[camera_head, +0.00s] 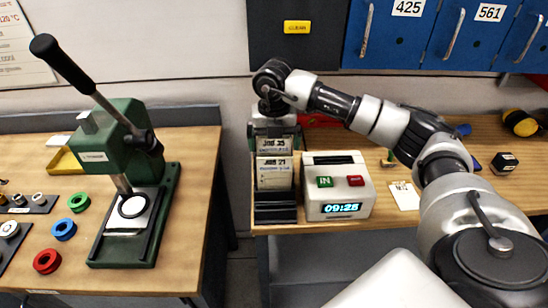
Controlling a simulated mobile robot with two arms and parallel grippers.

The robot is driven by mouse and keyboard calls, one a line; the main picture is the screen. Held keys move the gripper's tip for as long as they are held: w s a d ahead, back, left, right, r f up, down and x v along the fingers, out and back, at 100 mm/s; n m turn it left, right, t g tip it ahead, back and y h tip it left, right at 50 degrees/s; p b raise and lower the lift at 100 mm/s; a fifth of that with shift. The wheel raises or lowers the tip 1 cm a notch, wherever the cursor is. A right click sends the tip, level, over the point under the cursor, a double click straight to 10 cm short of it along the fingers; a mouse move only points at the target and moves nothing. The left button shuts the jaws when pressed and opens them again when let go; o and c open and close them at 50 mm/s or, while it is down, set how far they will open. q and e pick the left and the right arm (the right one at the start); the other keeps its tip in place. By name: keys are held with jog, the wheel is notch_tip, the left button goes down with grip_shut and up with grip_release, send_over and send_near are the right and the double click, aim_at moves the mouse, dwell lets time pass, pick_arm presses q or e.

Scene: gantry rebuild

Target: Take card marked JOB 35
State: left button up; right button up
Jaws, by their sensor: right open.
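The card marked JOB 35 (275,147) stands in the upper slot of a dark card rack (275,208). A second card marked JOB 21 (274,176) stands in front of it, lower in the picture. My right gripper (275,136) points down over the rack, with its fingers apart at either side of the JOB 35 card's top. I cannot tell whether the fingers touch the card. The gripper and the JOB 21 card hide parts of the JOB 35 card. My left gripper is not in view.
A time clock (338,190) with green and red buttons stands right of the rack. A green press (130,165) and coloured rings (64,229) are on the left table. A floor gap separates the tables. Blue cabinets (440,35) hang above. A white card (404,196) lies right of the clock.

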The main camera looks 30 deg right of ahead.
jog(key=c, duration=0.8)
